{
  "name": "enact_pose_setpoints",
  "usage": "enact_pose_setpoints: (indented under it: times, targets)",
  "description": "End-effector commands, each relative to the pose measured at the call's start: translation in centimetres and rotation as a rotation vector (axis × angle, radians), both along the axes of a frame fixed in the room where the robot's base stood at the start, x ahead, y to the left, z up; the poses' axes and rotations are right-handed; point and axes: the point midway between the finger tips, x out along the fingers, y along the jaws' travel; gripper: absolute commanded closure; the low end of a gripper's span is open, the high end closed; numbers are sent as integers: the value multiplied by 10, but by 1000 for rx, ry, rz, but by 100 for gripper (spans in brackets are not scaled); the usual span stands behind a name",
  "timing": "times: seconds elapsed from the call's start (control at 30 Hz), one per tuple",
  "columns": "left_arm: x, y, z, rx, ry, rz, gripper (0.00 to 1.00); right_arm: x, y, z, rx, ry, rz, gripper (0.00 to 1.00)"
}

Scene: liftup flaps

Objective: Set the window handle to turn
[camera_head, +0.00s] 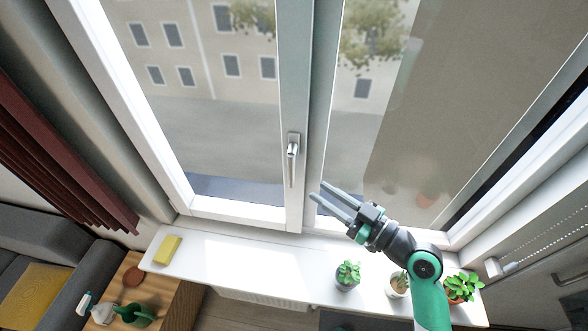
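The window handle (291,162) is silver and sits on the white middle frame of the window. Its lever points straight down. My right gripper (317,190) comes in from the lower right, in front of the right-hand pane. Its two grey fingers are apart with nothing between them. In the picture the fingertips are a little to the right of the lever's lower end and do not appear to touch it. The depth between them is hard to tell. My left gripper is not in view.
The white windowsill (235,262) below carries a yellow sponge (167,250) at the left and potted plants at the right, including a small succulent (348,273) and a leafy plant (462,287) near my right arm. A red curtain (60,150) hangs at the left.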

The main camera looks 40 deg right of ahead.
Motion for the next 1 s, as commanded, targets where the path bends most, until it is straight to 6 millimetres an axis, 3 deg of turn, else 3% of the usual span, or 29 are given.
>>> enact_pose_setpoints:
  times: [0.1,0.27,0.37,0.73,1.0]
  targets:
    - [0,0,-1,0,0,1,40,-4,-10,-4,3,4,-25,66]
    - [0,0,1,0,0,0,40,2,-9,-2,3,4,-23,66]
    - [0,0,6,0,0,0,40,15,-8,-1,3,3,-21,66]
    - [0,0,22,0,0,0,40,93,-5,-1,2,3,-22,66]
    - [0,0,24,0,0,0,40,113,-4,-2,2,3,-23,66]
